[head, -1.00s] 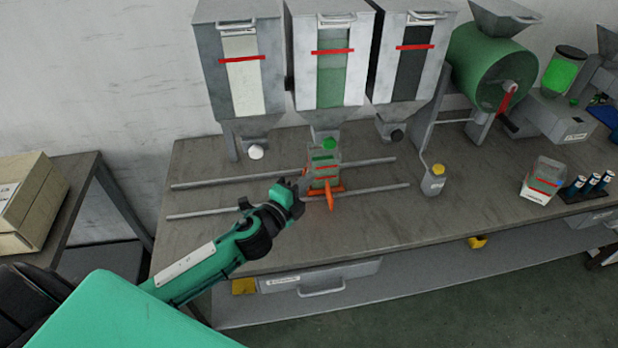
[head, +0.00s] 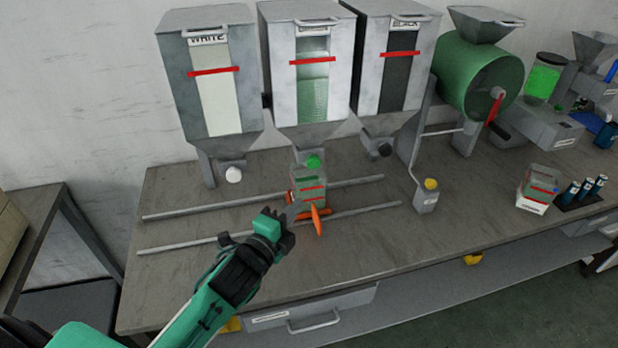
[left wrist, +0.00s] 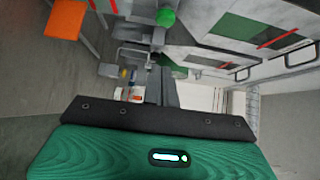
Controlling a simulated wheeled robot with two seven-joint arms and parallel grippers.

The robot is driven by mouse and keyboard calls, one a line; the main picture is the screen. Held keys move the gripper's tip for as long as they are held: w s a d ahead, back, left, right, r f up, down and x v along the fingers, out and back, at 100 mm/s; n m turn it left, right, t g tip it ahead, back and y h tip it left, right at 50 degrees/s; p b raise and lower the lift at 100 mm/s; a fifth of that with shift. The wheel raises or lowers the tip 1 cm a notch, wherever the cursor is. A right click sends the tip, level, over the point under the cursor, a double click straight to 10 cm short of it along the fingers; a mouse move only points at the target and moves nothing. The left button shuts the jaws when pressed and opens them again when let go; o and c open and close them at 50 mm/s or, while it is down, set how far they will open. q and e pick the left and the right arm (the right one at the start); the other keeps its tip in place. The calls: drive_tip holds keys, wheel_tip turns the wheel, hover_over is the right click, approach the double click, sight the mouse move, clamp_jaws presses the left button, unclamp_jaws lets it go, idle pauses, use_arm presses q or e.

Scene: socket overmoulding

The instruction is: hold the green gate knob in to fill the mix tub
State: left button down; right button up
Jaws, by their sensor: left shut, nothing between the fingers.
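The green gate knob (head: 313,161) sticks out below the middle hopper (head: 309,95), which shows green pellets in its window. It also shows in the left wrist view (left wrist: 165,17). The mix tub (head: 308,187) is clear-sided with red lines and stands below the green knob on an orange carriage (head: 318,219) on the rails. My left gripper (head: 293,212) is shut and empty, just left of and in front of the tub, below the knob and apart from it. My right gripper is not in view.
White (head: 233,174) and black (head: 385,150) knobs sit under the neighbouring hoppers. Two rails (head: 190,243) run along the bench. The bench front is clear.

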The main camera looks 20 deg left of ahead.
sight(319, 163)
use_arm(q)
drive_tip(key=shift+s, duration=0.2)
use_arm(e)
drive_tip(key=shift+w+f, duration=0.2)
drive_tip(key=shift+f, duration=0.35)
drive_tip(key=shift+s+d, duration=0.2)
